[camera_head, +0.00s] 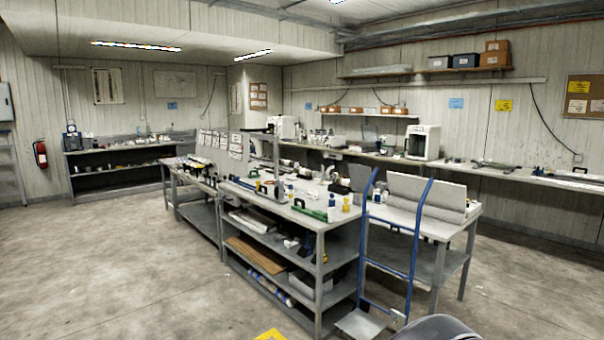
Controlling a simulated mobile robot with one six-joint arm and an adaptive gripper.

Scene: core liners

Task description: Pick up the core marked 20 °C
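No core with a readable 20 °C mark shows in the head view; labels at this distance are too small to read. Many small items lie on the central workbench (290,215), among them a long green-edged item (309,210) near its front edge. Blue-and-white rolls or tubes (270,287) lie on its bottom shelf; I cannot tell if they are cores. My gripper is not in view.
A blue hand truck (415,250) stands upright against the bench's right side. A grey table (440,228) is behind it. Benches line the back walls, with a white box-shaped machine (423,143) on one. The concrete floor (110,250) at left is clear.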

